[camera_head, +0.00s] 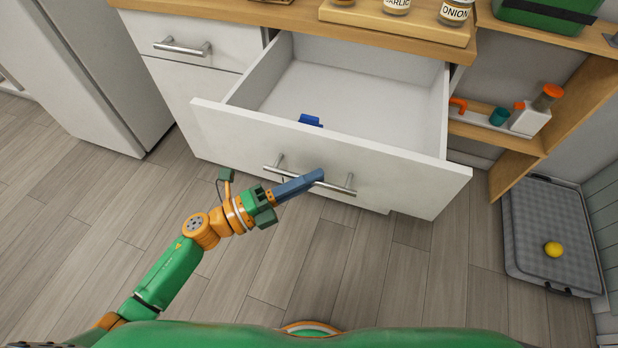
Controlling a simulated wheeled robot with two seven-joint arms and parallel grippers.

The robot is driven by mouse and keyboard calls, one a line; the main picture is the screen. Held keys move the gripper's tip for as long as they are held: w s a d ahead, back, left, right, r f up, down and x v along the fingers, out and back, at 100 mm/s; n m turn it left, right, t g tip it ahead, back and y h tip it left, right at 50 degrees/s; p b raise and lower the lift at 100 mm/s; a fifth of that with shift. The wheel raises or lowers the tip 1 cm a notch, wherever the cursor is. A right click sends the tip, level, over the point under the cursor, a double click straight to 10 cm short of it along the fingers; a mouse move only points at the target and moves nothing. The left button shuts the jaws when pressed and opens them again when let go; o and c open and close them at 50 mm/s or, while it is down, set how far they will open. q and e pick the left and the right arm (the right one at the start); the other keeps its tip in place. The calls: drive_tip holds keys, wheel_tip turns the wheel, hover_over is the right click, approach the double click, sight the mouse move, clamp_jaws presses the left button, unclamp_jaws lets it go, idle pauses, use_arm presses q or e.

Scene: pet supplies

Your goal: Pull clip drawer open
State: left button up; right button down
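The white drawer (330,158) is pulled well out of the wooden-topped cabinet, and its inside shows. A small blue clip (310,120) lies in it just behind the front panel, partly hidden by that panel. The metal bar handle (343,188) runs across the drawer front. My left gripper (316,177) reaches it from the left, with its blue-grey fingers together as one bar across the handle's middle. They appear shut on it, though the underside is hidden. My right gripper is not in view.
Jars stand on a wooden board (400,22) on the counter. The floor before the drawer is clear.

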use_arm(q)
drive_tip(key=o, duration=0.4)
drive_tip(key=shift+o, duration=0.2)
drive_tip(key=b+v, duration=0.1)
drive_tip(key=v, duration=0.6)
